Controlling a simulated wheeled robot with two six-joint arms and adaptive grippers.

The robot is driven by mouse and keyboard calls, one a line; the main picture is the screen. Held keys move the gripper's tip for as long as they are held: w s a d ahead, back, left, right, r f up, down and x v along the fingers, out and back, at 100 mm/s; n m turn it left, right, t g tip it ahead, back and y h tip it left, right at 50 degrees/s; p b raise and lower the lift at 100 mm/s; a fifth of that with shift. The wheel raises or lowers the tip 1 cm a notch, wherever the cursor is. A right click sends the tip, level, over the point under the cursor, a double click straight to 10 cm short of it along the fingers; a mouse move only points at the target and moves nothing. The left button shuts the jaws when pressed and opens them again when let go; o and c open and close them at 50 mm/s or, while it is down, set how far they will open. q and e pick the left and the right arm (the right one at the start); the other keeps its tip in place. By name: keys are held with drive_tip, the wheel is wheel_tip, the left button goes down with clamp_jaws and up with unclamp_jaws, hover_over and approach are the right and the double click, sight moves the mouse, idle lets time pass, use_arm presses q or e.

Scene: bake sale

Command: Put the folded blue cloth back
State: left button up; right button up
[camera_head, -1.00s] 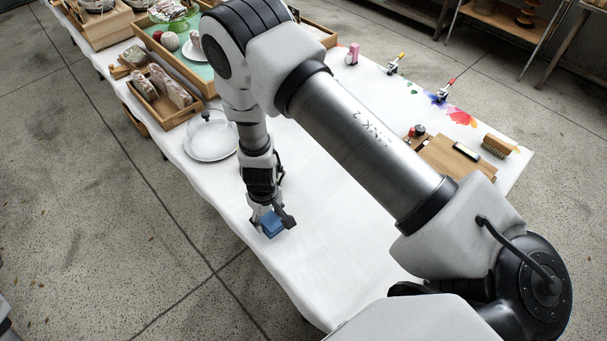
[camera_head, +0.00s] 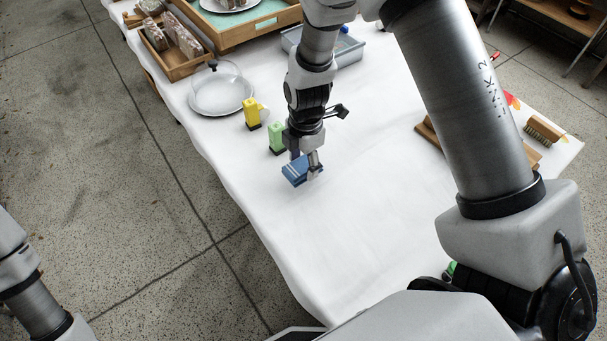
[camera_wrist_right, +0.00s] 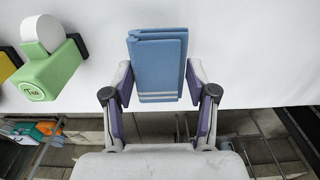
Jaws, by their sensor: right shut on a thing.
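The folded blue cloth (camera_head: 295,171) has pale stripes near one edge. My right gripper (camera_head: 305,163) is shut on it, over the white-covered table. In the right wrist view the cloth (camera_wrist_right: 158,65) sits between the two fingers of the right gripper (camera_wrist_right: 160,78). I cannot tell whether the cloth touches the table. My left gripper is out of view; only part of my left arm shows at the lower left.
A green block labelled Tea (camera_head: 277,137) and a yellow one (camera_head: 252,113) stand close behind the cloth. Beyond are a domed plate (camera_head: 221,97), a wooden crate (camera_head: 180,73) and a grey-blue bin (camera_head: 350,52). A brush (camera_head: 544,129) lies right. The front tabletop is clear.

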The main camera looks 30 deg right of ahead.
sight(304, 165)
wheel_tip(304, 165, down, 4)
drive_tip(key=shift+f, duration=0.1)
drive_tip(key=shift+f, duration=0.15)
drive_tip(key=o, duration=1.1)
drive_tip(key=shift+r, duration=0.45)
drive_tip(key=r, duration=1.1)
drive_tip(key=shift+d+r, duration=0.2)
drive_tip(key=shift+r, duration=0.1)
